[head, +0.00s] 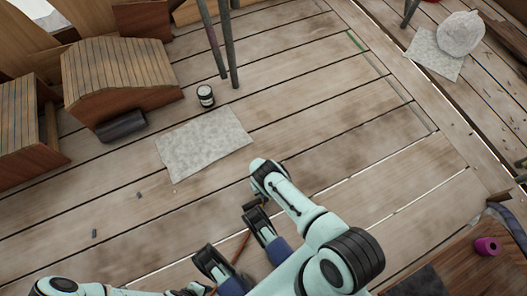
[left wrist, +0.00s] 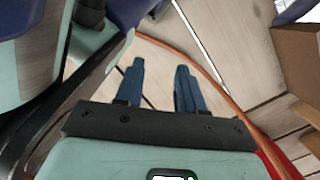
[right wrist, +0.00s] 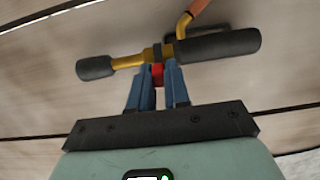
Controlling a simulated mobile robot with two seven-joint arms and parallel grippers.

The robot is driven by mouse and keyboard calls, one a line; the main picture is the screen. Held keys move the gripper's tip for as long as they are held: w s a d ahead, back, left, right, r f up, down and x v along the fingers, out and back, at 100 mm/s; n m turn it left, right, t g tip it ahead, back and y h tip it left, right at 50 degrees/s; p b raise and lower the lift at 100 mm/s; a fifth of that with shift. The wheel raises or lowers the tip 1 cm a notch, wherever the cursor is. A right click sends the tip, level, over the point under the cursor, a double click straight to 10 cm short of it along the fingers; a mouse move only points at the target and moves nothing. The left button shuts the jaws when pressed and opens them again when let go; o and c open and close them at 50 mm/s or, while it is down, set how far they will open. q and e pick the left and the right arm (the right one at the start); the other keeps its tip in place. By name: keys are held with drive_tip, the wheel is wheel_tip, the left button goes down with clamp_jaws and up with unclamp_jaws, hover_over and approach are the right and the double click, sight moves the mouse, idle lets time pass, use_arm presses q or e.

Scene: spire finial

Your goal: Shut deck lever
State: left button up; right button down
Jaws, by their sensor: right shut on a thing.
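In the right wrist view, a brass-coloured lever (right wrist: 130,62) runs across the picture in front of planking. It has a short dark grip (right wrist: 95,67) at the left and a longer dark cylinder (right wrist: 218,44) at the right. A small red part (right wrist: 158,73) is at its middle. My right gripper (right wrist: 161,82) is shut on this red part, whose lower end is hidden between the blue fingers. In the left wrist view, my left gripper (left wrist: 160,72) is open and empty, with planking beyond it. I cannot make out the lever in the head view.
The head view shows a plank deck with a grey sheet (head: 204,141), a small dark jar (head: 206,96) and a wooden chest (head: 118,75) at upper left. Poles (head: 229,45) stand at the top. A purple spool (head: 487,246) sits at lower right. An orange hose (left wrist: 222,88) curves beside my left gripper.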

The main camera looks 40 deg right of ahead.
drive_tip(key=c, duration=1.2)
unclamp_jaws()
drive_tip(key=shift+o, duration=0.2)
